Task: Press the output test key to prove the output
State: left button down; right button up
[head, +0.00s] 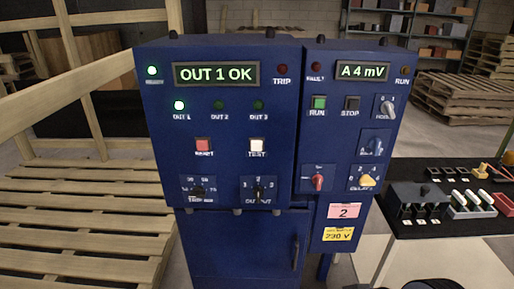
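The blue control cabinet stands in front of me in the head view. Its white key labelled TEST (257,146) is on the left panel, above the black OUTPUT selector knob (258,194). The display (216,74) reads "OUT 1 OK". The red RESET key (203,146) is left of the TEST key. Neither of my grippers is in view.
The right panel carries a display (362,71) reading "A 4 mV", a green RUN key (319,102) and several knobs. A dark table (440,245) with small parts stands at the right. Wooden pallets (80,215) lie at the left. Nothing stands before the panels.

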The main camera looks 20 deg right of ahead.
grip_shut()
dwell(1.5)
